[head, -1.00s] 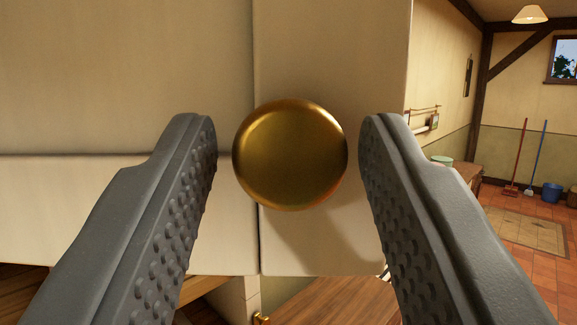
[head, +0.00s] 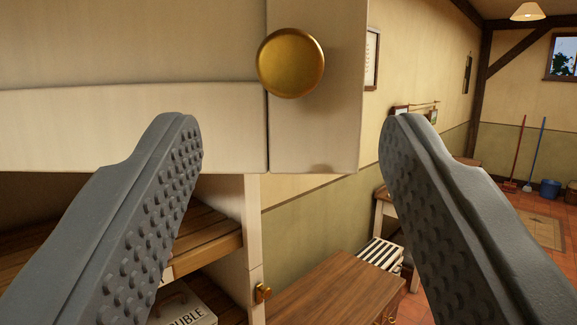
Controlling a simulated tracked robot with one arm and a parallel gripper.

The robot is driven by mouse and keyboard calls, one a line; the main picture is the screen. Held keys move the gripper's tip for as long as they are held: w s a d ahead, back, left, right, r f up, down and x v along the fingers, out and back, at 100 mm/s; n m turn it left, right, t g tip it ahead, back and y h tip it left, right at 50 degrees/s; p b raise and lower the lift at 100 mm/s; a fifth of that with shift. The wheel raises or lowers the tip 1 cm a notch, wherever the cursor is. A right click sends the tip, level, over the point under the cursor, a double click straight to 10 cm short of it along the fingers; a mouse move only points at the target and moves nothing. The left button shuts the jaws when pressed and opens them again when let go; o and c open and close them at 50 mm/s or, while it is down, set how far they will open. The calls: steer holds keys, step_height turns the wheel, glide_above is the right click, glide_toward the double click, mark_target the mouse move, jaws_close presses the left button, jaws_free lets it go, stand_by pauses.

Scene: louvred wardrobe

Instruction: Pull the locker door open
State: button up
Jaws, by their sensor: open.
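The cream locker door (head: 120,60) fills the upper left of the head view. Its round brass knob (head: 290,63) sits near the door's right edge, at the upper middle. The door's lower edge shows, and wooden shelves (head: 200,235) of the locker are visible below it. My gripper (head: 290,122) is open and empty, with its two grey, studded fingers wide apart. The knob is above and beyond the fingertips, apart from both fingers.
A wooden cabinet top (head: 335,290) lies below, between the fingers. A small brass catch (head: 262,292) is on the locker's frame post. A box with lettering (head: 190,308) sits low inside. Open tiled floor (head: 460,290) is at the right, with a blue bucket (head: 549,189) far back.

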steer(key=v, duration=0.6)
steer(key=shift+s, duration=0.4)
steer(key=shift+f, duration=0.1)
